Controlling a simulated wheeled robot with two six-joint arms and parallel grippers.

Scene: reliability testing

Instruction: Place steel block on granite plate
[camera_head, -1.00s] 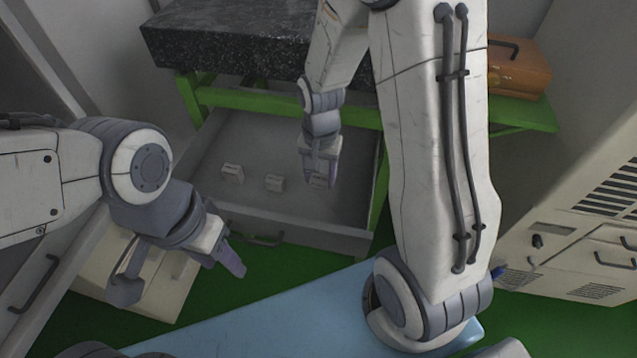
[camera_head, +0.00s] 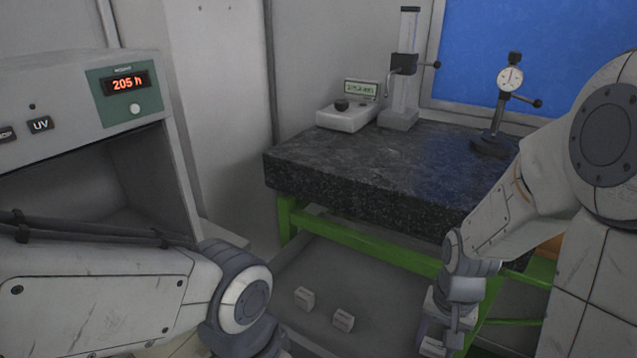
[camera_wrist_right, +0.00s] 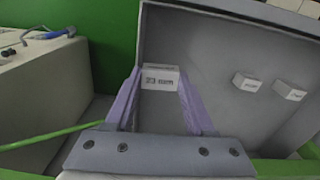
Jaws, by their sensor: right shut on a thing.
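The steel block (camera_wrist_right: 160,78) is a small pale block with a printed label, seen between my right gripper's fingers in the right wrist view. My right gripper (camera_wrist_right: 160,84) is shut on it, over the open grey drawer (camera_head: 345,262). I cannot tell whether the block is clear of the drawer floor. In the head view, my right gripper (camera_head: 447,338) is low at the right, below the granite plate. The granite plate (camera_head: 370,185) is a dark speckled slab on a green frame. Its top front area is bare. My left gripper is out of view; only its arm shows.
Two similar blocks (camera_head: 305,298) (camera_head: 343,320) lie in the drawer, left of my right gripper. A digital readout device (camera_head: 347,115), a height stand (camera_head: 402,75) and a dial gauge stand (camera_head: 492,145) occupy the plate's rear. A UV cabinet (camera_head: 85,130) stands at left.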

